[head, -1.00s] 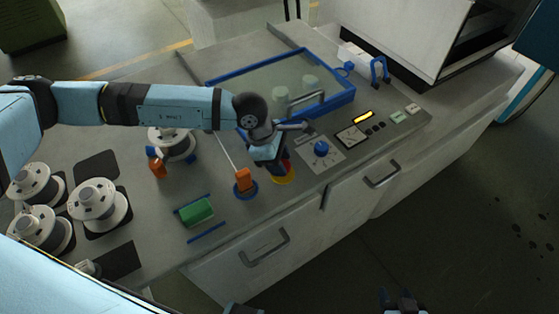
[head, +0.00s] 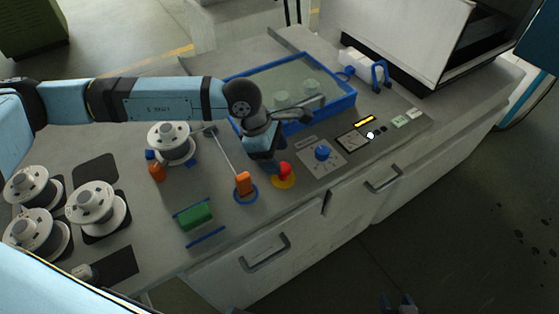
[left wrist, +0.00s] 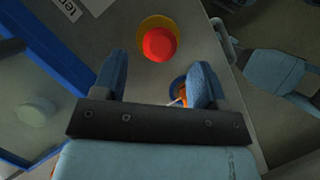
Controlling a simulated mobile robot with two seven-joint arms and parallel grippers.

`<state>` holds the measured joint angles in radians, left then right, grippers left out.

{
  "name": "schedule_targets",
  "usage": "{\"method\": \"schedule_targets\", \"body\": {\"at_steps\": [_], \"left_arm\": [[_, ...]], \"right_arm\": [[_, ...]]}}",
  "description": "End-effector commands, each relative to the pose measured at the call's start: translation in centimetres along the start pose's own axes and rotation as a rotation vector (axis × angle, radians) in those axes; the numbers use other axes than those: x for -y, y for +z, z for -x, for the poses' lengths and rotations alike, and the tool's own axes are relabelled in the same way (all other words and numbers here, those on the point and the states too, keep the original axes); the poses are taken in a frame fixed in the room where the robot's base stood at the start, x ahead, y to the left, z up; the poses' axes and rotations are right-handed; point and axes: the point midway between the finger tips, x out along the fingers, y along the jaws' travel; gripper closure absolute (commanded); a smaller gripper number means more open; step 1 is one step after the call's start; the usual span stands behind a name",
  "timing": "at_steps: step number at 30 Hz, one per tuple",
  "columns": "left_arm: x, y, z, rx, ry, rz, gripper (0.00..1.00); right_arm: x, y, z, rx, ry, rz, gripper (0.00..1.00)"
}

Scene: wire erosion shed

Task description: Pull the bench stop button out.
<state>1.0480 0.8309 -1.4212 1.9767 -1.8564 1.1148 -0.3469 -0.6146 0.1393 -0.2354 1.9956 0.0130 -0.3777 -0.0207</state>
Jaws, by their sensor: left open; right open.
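The red stop button (head: 285,169) stands on a yellow round base (head: 284,182) near the bench's front edge, in plain view. My left gripper (head: 270,172) is just left of and above it in the head view, apart from it as far as I can tell. In the left wrist view the red button (left wrist: 159,44) and its yellow base lie beyond the fingertips. The left fingers (left wrist: 158,82) are spread with nothing between them. My right gripper (head: 397,303) shows only partly at the bottom edge of the head view, away from the bench.
An orange-handled tool (head: 244,184) stands in a blue ring left of the button. A blue knob (head: 323,152) is to its right. A blue-framed tray (head: 344,102) lies behind. A green block (head: 196,215) and several white spools (head: 97,207) are at left.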

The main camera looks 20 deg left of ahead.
Motion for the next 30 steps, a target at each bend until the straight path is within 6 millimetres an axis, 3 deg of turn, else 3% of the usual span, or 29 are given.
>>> {"method": "schedule_targets", "body": {"at_steps": [9, 15, 30], "left_arm": [[-0.1, -0.1, 7.2, 0.002, 0.004, 0.0, 0.34], [0.0, -0.1, 10.0, 0.0, 0.002, 0.001, 0.34], [0.0, 0.0, 10.8, 0.001, 0.001, 0.0, 0.34]], "right_arm": [[0.0, 1.1, -0.6, 0.005, 0.0, 0.0, 0.54], [0.0, 1.3, -0.8, 0.005, 0.0, 0.0, 0.54], [-0.1, 1.0, -0.7, -0.001, 0.001, 0.0, 0.54]]}}
